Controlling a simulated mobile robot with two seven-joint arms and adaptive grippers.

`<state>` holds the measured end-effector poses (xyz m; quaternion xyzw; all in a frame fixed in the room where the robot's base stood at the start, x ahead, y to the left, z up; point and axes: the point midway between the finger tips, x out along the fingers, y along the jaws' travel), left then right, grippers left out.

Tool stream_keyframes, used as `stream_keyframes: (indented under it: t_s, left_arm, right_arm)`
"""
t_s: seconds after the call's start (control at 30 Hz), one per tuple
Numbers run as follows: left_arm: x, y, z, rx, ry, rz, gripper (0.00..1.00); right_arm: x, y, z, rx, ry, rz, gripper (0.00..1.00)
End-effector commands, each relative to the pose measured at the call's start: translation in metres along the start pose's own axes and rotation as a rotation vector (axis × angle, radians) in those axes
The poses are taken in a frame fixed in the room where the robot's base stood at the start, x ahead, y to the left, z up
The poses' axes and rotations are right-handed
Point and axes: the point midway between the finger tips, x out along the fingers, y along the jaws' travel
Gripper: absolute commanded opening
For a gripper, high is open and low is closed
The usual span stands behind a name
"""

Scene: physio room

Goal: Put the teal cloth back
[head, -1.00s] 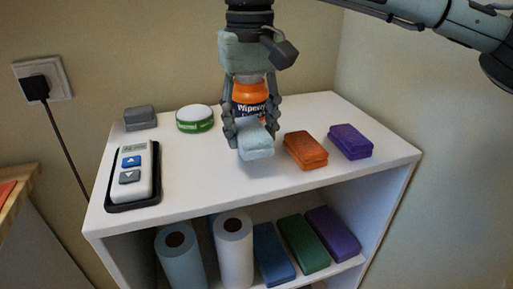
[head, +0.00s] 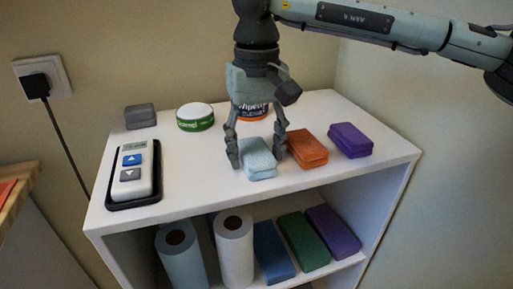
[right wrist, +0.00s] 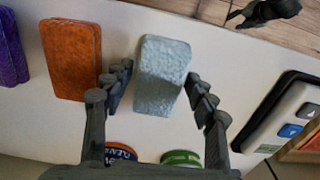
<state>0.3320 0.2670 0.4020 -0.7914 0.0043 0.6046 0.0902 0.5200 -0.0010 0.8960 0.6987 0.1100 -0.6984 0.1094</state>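The teal cloth (head: 259,160), a pale folded block, lies flat on the white shelf unit's top (head: 215,175), near its front edge. An orange folded cloth (head: 307,148) and a purple one (head: 350,140) lie to its right in a row. My right gripper (head: 257,158) is open over the teal cloth, pointing down. In the right wrist view the teal cloth (right wrist: 162,75) lies between the spread fingers, with a gap on each side. My left gripper is not in view.
A green-and-white tin (head: 195,118), a grey block (head: 140,117) and a remote in a black tray (head: 133,203) are on the left. Paper rolls (head: 234,250) and folded cloths (head: 298,240) fill the shelf below.

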Motion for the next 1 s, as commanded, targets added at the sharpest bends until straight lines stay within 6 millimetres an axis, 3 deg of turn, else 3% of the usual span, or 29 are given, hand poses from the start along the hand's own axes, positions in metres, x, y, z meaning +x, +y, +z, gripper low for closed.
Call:
stream_keyframes:
  t_s: [0.4, 0.47, 0.8, 1.0]
  left_arm:
    - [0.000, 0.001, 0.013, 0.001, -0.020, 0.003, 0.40]
    - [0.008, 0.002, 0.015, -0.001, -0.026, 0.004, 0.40]
    - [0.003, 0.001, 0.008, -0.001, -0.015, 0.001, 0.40]
    - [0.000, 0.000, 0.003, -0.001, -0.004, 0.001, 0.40]
  right_arm:
    - [-0.004, 0.000, 0.000, 0.000, 0.000, 0.000, 0.66]
    - [-0.009, 0.000, -0.001, 0.000, 0.001, 0.000, 0.66]
    - [-0.080, -0.001, -0.001, -0.002, 0.002, 0.000, 0.66]
    - [-0.112, -0.001, -0.001, -0.003, 0.000, 0.000, 0.66]
